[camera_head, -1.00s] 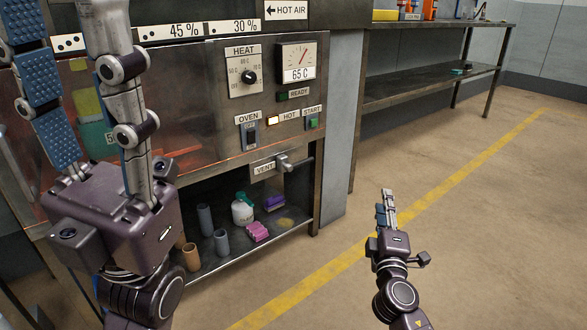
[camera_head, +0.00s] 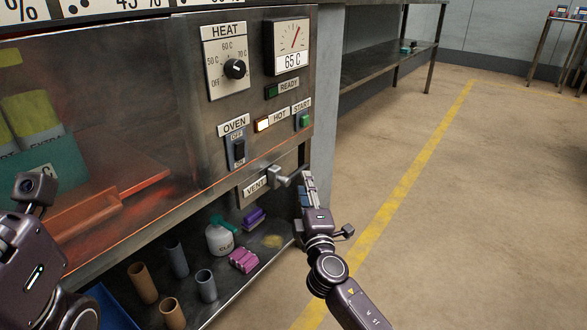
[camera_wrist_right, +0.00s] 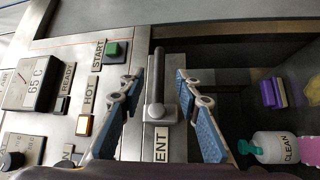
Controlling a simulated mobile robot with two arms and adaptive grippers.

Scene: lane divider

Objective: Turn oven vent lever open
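The vent lever (camera_head: 282,176) sticks out from the oven's lower front beside the VENT label (camera_head: 256,188). In the right wrist view the lever (camera_wrist_right: 158,82) is a grey rod with a rounded hub, on a metal plate. My right gripper (camera_head: 308,182) is at the lever's right end in the head view. In the wrist view its blue-padded fingers (camera_wrist_right: 162,88) are apart, one on each side of the lever, with gaps showing. My left arm's purple housing (camera_head: 35,250) is at the lower left; its fingers are outside the picture.
The oven panel has a HEAT knob (camera_head: 235,69), a gauge (camera_head: 288,46), an OVEN switch (camera_head: 237,150) and a green START button (camera_head: 304,120). Open floor lies to the right.

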